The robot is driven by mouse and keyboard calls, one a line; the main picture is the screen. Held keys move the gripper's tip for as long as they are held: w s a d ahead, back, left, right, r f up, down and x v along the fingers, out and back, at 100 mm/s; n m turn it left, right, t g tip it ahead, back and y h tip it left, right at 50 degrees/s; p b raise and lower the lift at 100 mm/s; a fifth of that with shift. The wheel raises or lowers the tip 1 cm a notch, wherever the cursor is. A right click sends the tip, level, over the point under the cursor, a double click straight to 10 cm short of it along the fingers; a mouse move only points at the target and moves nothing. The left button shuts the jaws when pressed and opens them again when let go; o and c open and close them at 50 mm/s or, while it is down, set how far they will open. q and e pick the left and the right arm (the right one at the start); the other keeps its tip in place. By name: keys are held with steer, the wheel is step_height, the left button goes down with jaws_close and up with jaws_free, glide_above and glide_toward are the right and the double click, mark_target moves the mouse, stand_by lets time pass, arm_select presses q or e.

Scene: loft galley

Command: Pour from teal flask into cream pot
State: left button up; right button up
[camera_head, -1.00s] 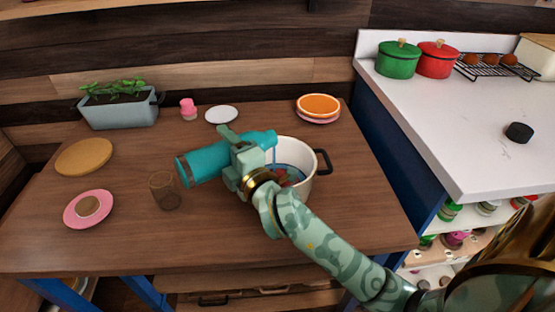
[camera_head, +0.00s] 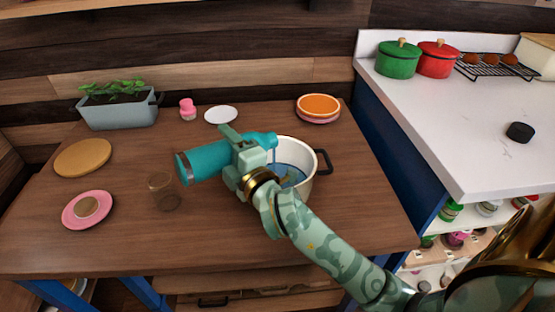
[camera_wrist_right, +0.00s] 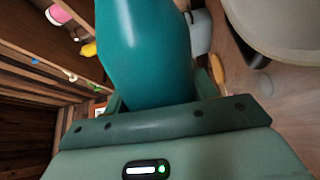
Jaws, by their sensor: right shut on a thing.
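The teal flask (camera_head: 205,163) is shut in my right gripper (camera_head: 245,158) and lies almost level, its mouth end to the right over the cream pot (camera_head: 306,172). A thin blue stream shows below the mouth, and blue liquid with a yellowish patch shows inside the pot. The gripper and arm hide the pot's left side. In the right wrist view the flask (camera_wrist_right: 145,50) fills the space between the jaws, and the pale pot wall (camera_wrist_right: 285,25) is at upper right. My left gripper is not in view.
A brown glass (camera_head: 163,191) stands left of the flask. A pink plate (camera_head: 75,220), wooden board (camera_head: 82,157), planter (camera_head: 120,112), pink shaker (camera_head: 187,109), white saucer (camera_head: 221,114) and orange plate (camera_head: 318,105) lie around the wooden table (camera_head: 110,250). The front of the table is mostly clear.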

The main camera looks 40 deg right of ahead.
steer(key=shift+d+m+b, duration=0.35)
steer(key=shift+m+b, duration=0.2)
steer(key=shift+m, duration=0.35)
stand_by(1.3)
